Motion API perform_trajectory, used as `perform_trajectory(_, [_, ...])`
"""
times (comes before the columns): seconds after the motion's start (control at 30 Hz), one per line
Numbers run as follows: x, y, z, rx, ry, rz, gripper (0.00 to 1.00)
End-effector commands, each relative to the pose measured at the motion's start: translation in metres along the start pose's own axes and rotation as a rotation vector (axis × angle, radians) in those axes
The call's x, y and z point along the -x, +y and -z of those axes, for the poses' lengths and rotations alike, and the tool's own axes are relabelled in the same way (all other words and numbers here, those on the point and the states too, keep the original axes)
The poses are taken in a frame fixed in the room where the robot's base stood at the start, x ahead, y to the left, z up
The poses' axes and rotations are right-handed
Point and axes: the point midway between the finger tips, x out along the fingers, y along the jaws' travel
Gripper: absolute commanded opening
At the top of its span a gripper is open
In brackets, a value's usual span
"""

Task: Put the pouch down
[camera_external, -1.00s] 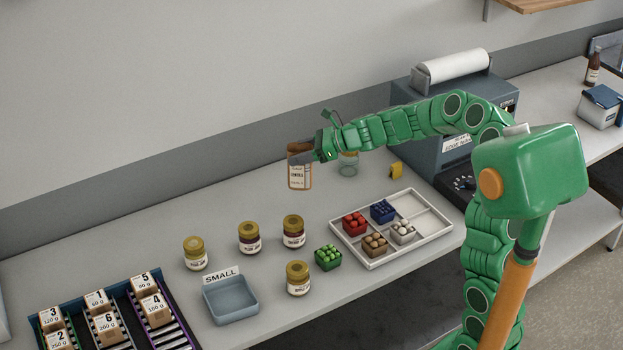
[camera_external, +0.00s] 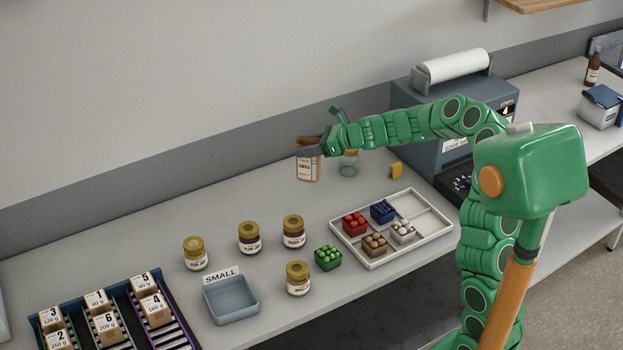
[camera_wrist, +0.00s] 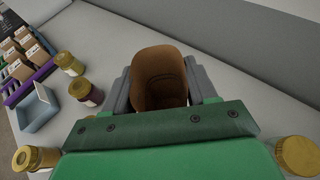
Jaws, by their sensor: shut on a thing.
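The pouch is over the back part of the grey worktop (camera_external: 150,240). I cannot tell whether its bottom touches the surface.
A glass jar (camera_external: 348,166) stands just right of the pouch, with a yellow item (camera_external: 396,170) beyond it. Several gold-lidded jars (camera_external: 249,238), a blue SMALL tray (camera_external: 232,315) and a white divided tray (camera_external: 375,264) stand nearer the front. The worktop left of the pouch is clear.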

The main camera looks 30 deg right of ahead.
Motion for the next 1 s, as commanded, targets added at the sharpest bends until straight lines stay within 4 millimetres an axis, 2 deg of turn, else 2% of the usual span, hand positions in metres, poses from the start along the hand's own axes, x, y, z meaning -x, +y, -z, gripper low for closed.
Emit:
perform_trajectory(0.2, [-0.022, -0.016, 0.003, 0.002, -0.001, -0.001, 0.12])
perform_trajectory(0.6, [-0.060, -0.038, 0.032, 0.000, 0.001, 0.002, 0.12])
perform_trajectory(1.0, [-0.074, -0.045, 0.040, 0.002, -0.002, 0.000, 0.12])
